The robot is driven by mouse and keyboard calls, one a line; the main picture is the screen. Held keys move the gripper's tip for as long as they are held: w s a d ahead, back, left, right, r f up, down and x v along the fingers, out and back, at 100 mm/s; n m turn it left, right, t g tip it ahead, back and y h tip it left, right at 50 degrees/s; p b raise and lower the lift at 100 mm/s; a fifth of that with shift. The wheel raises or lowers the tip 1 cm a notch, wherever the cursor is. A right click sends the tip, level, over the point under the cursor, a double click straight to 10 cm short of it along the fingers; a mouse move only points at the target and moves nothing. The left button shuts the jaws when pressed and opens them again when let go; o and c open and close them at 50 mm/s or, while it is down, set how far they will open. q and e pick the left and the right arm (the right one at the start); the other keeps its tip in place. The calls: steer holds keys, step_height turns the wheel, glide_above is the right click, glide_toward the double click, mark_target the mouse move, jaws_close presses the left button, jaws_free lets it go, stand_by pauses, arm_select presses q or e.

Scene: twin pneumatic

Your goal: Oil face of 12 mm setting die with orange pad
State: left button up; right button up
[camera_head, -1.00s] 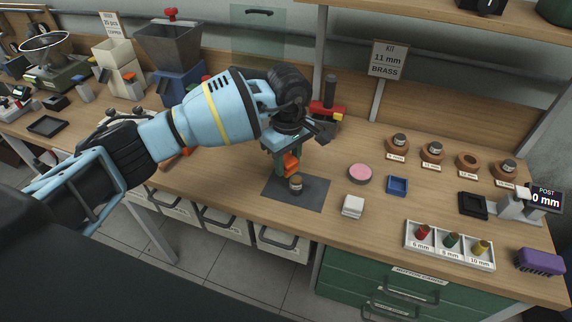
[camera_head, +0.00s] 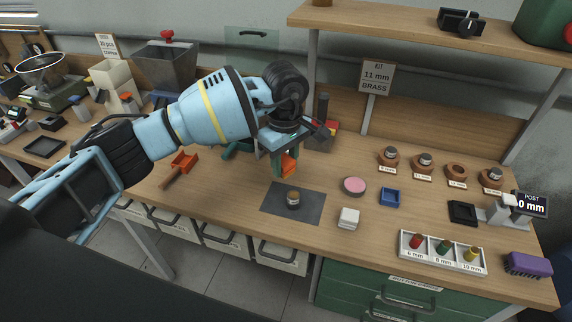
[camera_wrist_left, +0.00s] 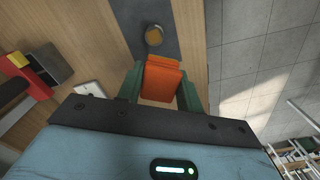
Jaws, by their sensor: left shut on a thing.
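My left gripper (camera_head: 284,164) is shut on the orange pad (camera_head: 289,166), with a green finger on each side of it in the wrist view (camera_wrist_left: 161,79). The setting die (camera_head: 293,199) is a small short cylinder standing upright on the dark mat (camera_head: 312,208). Its round yellowish top face shows in the wrist view (camera_wrist_left: 154,36). The pad is held above and behind the die, apart from it. The die carries no readable size. The ring holder (camera_head: 456,171) third in the labelled row stands empty. My right gripper is out of view.
A pink-topped round tin (camera_head: 354,186), a blue tray (camera_head: 390,198) and a white block (camera_head: 348,218) stand right of the mat. A labelled rack (camera_head: 440,262) and purple brush (camera_head: 528,264) are at front right. An orange scoop (camera_head: 181,167) lies left.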

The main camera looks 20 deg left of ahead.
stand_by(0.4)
arm_select(q)
steer(key=shift+s+a+m, duration=0.2)
steer(key=shift+s+m, duration=0.05)
steer(key=shift+m, duration=0.15)
steer(key=s+a+m, duration=0.5)
steer(key=s+m, duration=0.6)
steer(key=s, duration=0.1)
steer(key=shift+s+f, duration=0.35)
steer(key=shift+f, duration=0.1)
steer(key=shift+a, duration=0.3)
